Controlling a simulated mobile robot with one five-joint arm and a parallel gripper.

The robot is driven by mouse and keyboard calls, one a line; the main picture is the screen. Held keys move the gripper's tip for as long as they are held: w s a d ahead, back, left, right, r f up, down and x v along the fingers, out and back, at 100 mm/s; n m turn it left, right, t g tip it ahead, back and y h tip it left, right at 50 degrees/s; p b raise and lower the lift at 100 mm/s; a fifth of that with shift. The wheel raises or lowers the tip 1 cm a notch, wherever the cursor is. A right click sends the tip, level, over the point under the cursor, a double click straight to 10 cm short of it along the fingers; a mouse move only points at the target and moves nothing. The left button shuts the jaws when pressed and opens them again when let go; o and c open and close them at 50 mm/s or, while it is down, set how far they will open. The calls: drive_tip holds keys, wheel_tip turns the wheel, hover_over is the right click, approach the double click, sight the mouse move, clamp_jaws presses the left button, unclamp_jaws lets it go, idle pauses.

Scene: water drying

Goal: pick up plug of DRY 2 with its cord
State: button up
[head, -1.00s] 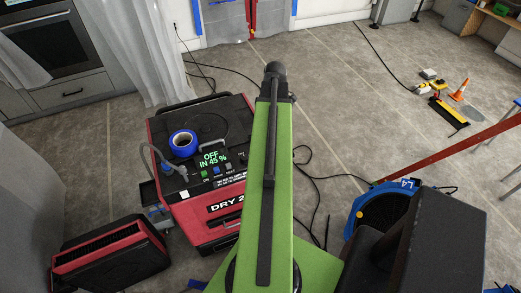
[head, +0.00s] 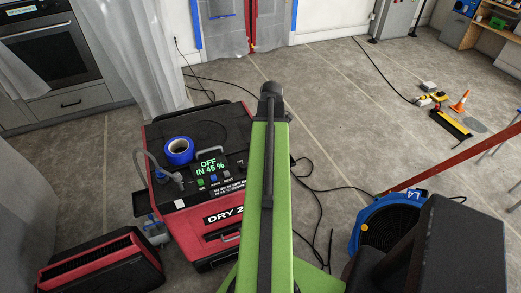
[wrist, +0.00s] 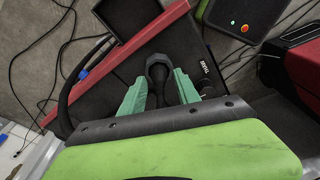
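DRY 2 (head: 190,215) is a red and black machine left of my arm in the head view. Its green display reads "OFF IN 45 %". A black cord (head: 322,190) lies in loops on the floor right of my arm. I cannot pick out which cord or plug belongs to DRY 2. In the wrist view my gripper (wrist: 159,76) has two green fingers spread apart. A dark round-headed piece (wrist: 157,64) shows between them; I cannot tell what it is. The gripper is hidden behind my arm in the head view.
A blue tape roll (head: 178,150) sits on DRY 2. A red and black unit (head: 100,262) stands at lower left. A blue fan (head: 385,228) stands at lower right beside a red bar (head: 455,160). An orange cone (head: 460,102) stands farther back. Floor ahead is mostly clear.

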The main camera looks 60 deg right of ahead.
clamp_jaws()
